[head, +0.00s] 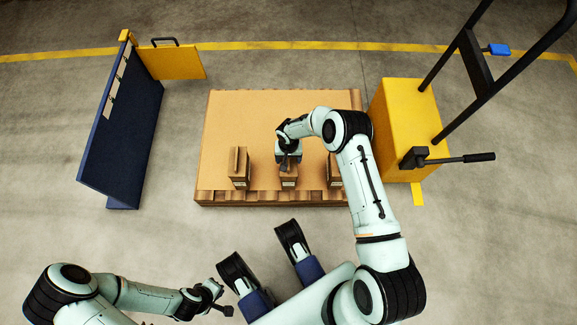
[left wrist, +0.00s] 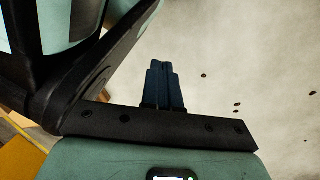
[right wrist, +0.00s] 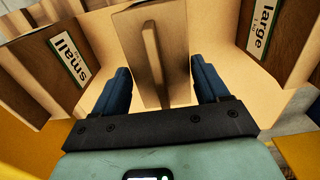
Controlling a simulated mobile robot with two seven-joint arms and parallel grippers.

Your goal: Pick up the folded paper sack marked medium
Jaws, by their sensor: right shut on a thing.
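Three brown folded sacks stand in a row along the near edge of a pallet. My right gripper (head: 288,160) is over the middle sack (head: 289,181), which also shows in the right wrist view (right wrist: 152,55). The middle sack's own label is not readable. In the right wrist view, a sack marked small (right wrist: 68,58) is at the left and one marked large (right wrist: 262,28) at the right. My left gripper (head: 218,297) is shut and empty, away from the pallet; its fingers (left wrist: 165,80) are together.
The pallet (head: 235,110) has a clear top behind the sacks. A blue panel (head: 125,140) with a yellow flap (head: 172,62) stands at the left. A yellow box (head: 400,120) with black handles stands close to the pallet's right side.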

